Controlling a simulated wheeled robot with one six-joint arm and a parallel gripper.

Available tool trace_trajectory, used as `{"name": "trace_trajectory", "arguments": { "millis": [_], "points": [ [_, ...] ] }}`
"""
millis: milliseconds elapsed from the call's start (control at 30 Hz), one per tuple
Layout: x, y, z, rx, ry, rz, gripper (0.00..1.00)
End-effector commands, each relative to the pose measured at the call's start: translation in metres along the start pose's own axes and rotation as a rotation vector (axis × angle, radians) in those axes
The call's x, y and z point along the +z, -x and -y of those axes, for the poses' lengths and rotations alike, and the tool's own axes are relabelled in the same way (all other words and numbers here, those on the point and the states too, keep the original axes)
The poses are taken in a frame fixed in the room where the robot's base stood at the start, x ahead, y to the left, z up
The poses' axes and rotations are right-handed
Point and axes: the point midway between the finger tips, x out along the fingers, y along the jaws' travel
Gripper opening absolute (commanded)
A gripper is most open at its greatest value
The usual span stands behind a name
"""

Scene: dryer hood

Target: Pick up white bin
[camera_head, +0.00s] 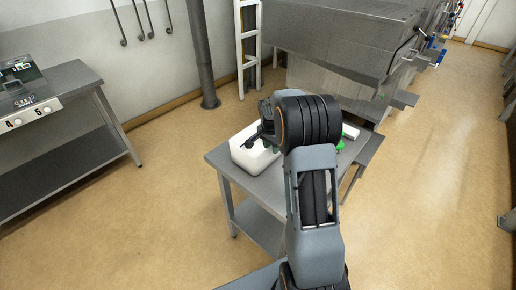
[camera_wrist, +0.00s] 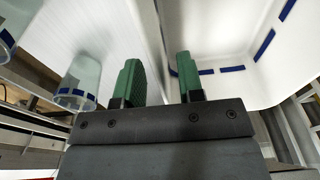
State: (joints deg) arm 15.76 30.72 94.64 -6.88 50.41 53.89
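The white bin (camera_head: 248,157) stands on the small grey table, left of my arm. In the wrist view the white bin (camera_wrist: 282,68) fills the right side, its inside lined with short blue strips. My gripper (camera_head: 270,138) is at the bin's right side in the head view, partly hidden by my arm. In the wrist view my gripper (camera_wrist: 158,68) has its two green fingers apart. One bin wall runs between them, with one finger on the outer side and one on the inner side. A gap shows around the wall; contact cannot be told.
The grey table (camera_head: 217,158) also holds a green item (camera_head: 340,146) and a white item (camera_head: 350,131) right of my arm. Clear cups (camera_wrist: 80,83) with blue bands show at left in the wrist view. A steel hood machine (camera_head: 335,40) stands behind; floor left is clear.

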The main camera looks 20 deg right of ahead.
Motion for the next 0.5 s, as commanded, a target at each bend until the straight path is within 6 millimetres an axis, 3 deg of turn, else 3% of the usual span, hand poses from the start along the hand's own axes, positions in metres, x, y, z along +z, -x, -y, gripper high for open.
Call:
{"name": "trace_trajectory", "arguments": {
  "millis": [200, 433, 500],
  "points": [
    [0.000, -0.018, 0.000, 0.000, 0.000, 0.000, 0.35],
    [0.000, -0.019, 0.000, -0.001, 0.000, -0.001, 0.35],
    [0.000, -0.019, 0.000, -0.001, 0.000, -0.001, 0.30]
  ]
}}
